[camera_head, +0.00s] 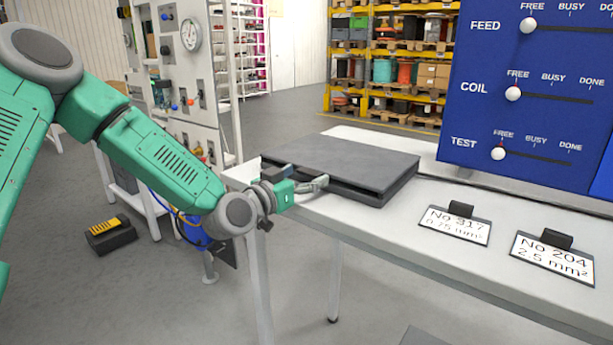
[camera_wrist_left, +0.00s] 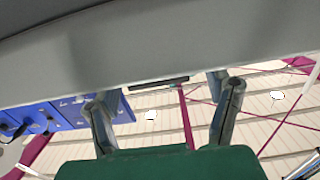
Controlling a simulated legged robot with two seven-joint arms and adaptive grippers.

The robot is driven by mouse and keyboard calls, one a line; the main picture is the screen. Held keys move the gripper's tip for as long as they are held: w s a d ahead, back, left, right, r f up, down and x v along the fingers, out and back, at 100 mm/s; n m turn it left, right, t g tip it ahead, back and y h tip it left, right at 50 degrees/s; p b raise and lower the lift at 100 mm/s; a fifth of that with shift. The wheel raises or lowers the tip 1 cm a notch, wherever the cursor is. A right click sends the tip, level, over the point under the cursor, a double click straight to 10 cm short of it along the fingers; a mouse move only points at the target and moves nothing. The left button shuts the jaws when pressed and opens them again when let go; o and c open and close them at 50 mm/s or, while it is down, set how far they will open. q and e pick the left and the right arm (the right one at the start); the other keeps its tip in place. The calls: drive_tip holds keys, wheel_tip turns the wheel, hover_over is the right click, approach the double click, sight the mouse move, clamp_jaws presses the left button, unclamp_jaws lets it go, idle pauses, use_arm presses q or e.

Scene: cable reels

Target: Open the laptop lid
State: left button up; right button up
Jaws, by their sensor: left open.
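The dark grey laptop (camera_head: 345,155) lies on the white table in the head view. Its lid is nearly flat, and a dark gap shows between lid and base along the front edge. My left gripper (camera_head: 318,183) is at this front edge, with its fingers by the gap; whether they touch the lid is hard to tell. In the left wrist view the two fingers of my left gripper (camera_wrist_left: 165,105) are spread apart with nothing between them. A broad grey surface (camera_wrist_left: 150,55) crosses above them, probably the laptop seen from below. My right gripper is not in view.
The white table (camera_head: 375,225) carries two label holders (camera_head: 455,226) (camera_head: 552,260) to the right of the laptop. A blue panel with sliders (camera_head: 535,100) stands behind them. A grey control cabinet (camera_head: 190,90) is at the left. The table front near the laptop is clear.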

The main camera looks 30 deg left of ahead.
use_arm(q)
drive_tip(key=shift+w+d, duration=0.2)
drive_tip(key=shift+w, duration=0.25)
drive_tip(key=shift+c, duration=0.4)
